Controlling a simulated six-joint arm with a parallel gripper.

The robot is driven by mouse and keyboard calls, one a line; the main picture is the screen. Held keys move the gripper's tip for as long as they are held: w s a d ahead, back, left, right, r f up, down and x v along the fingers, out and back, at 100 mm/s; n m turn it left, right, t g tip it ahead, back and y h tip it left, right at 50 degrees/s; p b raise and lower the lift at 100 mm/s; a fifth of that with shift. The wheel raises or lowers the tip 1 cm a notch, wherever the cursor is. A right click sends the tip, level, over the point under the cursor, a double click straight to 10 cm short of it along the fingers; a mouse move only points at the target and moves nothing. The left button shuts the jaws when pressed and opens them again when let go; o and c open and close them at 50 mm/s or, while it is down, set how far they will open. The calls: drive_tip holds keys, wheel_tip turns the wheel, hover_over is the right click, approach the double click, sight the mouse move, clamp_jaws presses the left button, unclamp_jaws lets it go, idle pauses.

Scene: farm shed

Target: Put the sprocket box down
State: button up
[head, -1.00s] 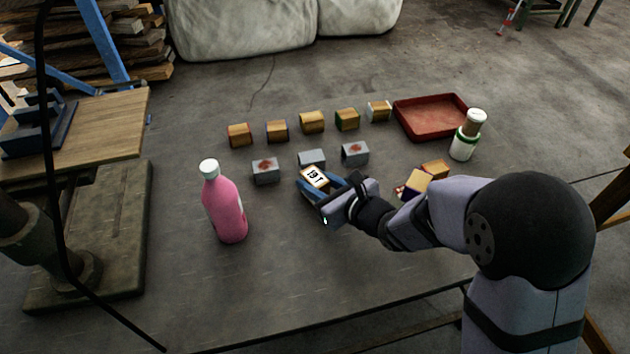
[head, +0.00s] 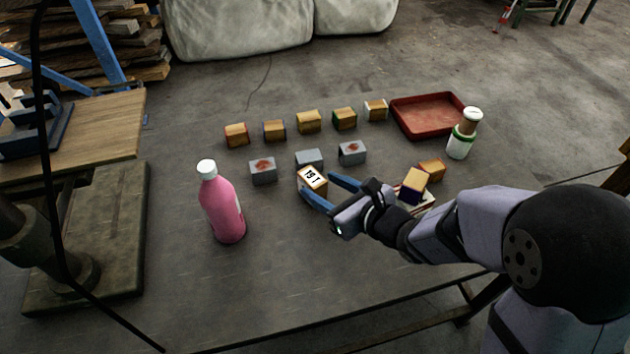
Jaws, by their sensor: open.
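The sprocket box, a small tan box with a white "19 T" label on top (head: 313,179), sits on the grey table in front of the middle grey box. My gripper (head: 338,190) is open with its blue fingers spread just to the right of the box. The near finger lies close by the box's lower right side; I cannot tell whether it touches. The box's lower front is partly hidden by that finger.
Grey boxes (head: 263,171) and a row of several tan boxes (head: 308,122) stand behind. A pink bottle (head: 223,205) stands left, a red tray (head: 428,117) and white-green bottle (head: 461,134) back right. More boxes (head: 413,185) lie beside my arm. The front table is clear.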

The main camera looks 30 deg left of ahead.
drive_tip(key=v, duration=0.7)
drive_tip(key=shift+d, duration=0.1)
